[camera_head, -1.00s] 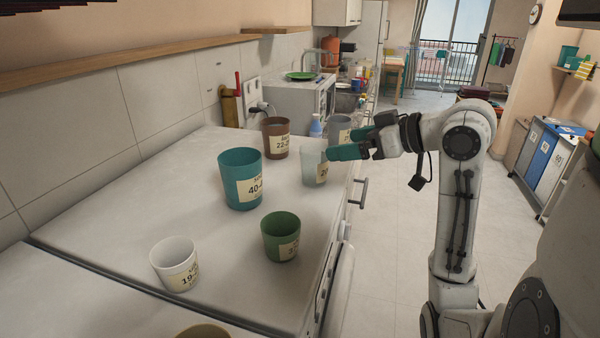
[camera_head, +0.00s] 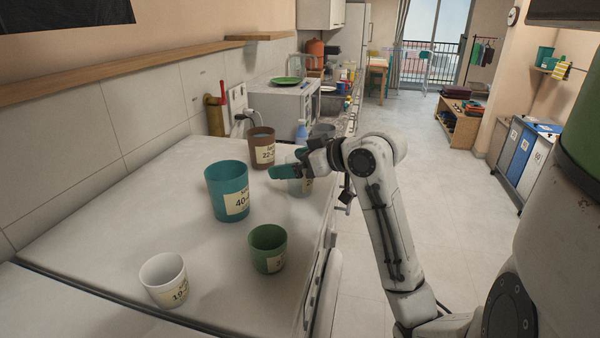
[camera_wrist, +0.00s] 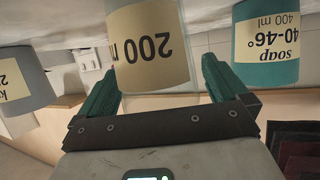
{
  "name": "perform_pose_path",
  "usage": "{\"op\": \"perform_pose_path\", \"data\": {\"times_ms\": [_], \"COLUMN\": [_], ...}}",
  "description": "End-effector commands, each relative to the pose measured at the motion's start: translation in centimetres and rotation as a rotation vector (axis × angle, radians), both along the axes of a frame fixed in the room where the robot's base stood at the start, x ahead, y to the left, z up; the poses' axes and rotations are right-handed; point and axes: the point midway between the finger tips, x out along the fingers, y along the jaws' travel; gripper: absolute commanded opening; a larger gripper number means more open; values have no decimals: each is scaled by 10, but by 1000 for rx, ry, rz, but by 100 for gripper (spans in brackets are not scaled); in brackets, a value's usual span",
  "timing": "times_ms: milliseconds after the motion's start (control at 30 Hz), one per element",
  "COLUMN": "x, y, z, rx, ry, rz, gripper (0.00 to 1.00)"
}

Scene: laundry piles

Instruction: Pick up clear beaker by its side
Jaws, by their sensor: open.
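The clear beaker (camera_head: 300,188) stands upright on the white counter, partly hidden behind my gripper (camera_head: 284,172) in the head view. In the wrist view, which is upside down, the clear beaker (camera_wrist: 150,45) fills the upper middle with a cream "200 ml" label towards me. My gripper (camera_wrist: 160,88) is open, with one teal finger on each side of the beaker's outline. I cannot tell whether either finger touches it.
A large teal beaker (camera_head: 226,190) stands left of the gripper, a brown one (camera_head: 262,146) behind, and a grey one (camera_head: 323,130) back right. Green (camera_head: 268,250) and white (camera_head: 163,280) beakers stand nearer. The counter's right edge is close.

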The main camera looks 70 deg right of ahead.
Motion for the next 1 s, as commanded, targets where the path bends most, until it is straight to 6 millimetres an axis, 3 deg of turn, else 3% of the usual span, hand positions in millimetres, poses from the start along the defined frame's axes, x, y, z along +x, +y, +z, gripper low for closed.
{"op": "perform_pose_path", "data": {"times_ms": [200, 800, 1000], "x": [1, 0, 0], "y": [0, 0, 0], "z": [-1, 0, 0], "rx": [0, 0, -1], "ry": [0, 0, 0], "rz": [0, 0, 0], "gripper": [99, 43, 43]}}
